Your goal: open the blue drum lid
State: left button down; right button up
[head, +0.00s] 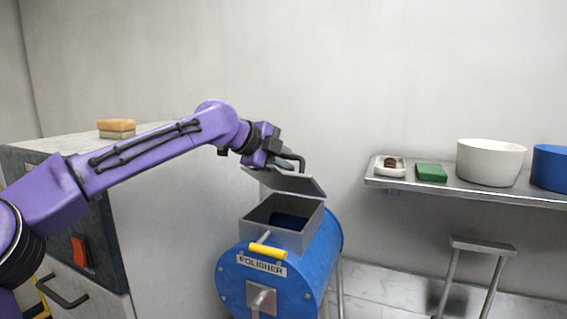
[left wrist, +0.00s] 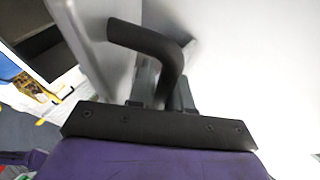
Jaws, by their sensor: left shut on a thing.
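The blue drum (head: 322,252), labelled "POLISHER", stands at the lower middle of the head view. Its grey square hatch (head: 298,240) on top is uncovered and shows a dark inside. The grey lid (head: 290,182) is raised and tilted above the opening. My left gripper (head: 280,160) is at the lid's upper side, shut on the lid's black handle (head: 298,160). In the left wrist view the bent black handle (left wrist: 150,40) passes between the fingers. The fingertips are partly hidden. My right gripper is not in view.
A yellow-gripped crank (head: 267,250) is on the drum's front. A grey cabinet (head: 165,210) stands left, with sponges (head: 116,127) on top. The right shelf (head: 450,189) holds a small dish (head: 390,174), a green block (head: 431,172), a white bowl (head: 490,165) and a blue container (head: 552,167).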

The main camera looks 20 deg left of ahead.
pick_arm(q)
jog(key=c, duration=1.4)
grip_release()
jog(key=b+v, duration=0.3)
jog(key=v, duration=0.7)
jog(key=shift+s+a+r+b, duration=0.1)
jog(key=shift+a+r+b, duration=0.05)
jog(key=shift+b, duration=0.15)
